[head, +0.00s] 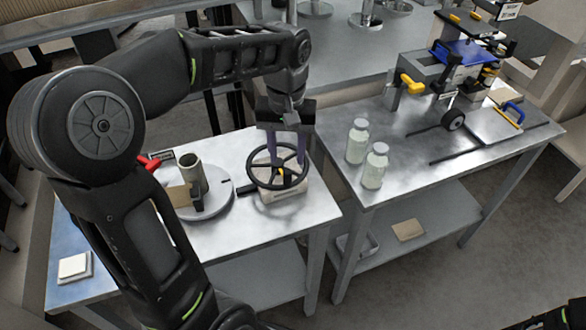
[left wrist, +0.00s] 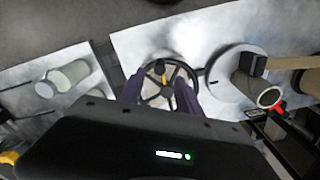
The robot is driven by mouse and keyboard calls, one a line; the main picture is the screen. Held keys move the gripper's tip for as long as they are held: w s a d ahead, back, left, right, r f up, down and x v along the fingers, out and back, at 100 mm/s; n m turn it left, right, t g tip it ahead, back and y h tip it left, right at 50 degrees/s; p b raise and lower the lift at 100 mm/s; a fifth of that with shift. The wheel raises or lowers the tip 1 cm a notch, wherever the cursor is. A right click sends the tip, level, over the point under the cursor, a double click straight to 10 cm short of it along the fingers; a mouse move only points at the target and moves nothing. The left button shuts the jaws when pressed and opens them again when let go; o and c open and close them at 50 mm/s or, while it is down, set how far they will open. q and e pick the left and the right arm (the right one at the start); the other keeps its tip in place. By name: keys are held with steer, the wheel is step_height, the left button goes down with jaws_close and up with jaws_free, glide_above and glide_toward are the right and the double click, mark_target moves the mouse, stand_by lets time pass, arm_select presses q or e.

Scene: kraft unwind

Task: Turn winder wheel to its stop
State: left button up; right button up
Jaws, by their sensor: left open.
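The black winder wheel (head: 262,178) is a spoked ring with a yellow mark near its hub, on a pale base (head: 284,194) on the left metal table. My left gripper (head: 287,162) points down at the wheel, its two purple fingers apart over the ring. In the left wrist view the wheel (left wrist: 168,66) lies between the two fingers (left wrist: 160,95). I cannot tell whether the fingers touch the rim. A round grey turntable (head: 215,207) with an upright tube (head: 190,172) stands left of the wheel.
A red handle (head: 149,161) is behind the turntable. Two glass jars (head: 357,141) (head: 374,166) stand on the right table (head: 420,160), across a gap from the wheel's table. A blue and yellow machine (head: 465,55) is at the back right.

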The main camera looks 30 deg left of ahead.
mark_target(288, 170)
arm_select(q)
steer(key=shift+f+p, duration=0.5)
steer(key=shift+f, duration=3.5)
steer(key=shift+c, duration=0.3)
jaws_close()
steer(key=shift+w, duration=0.1)
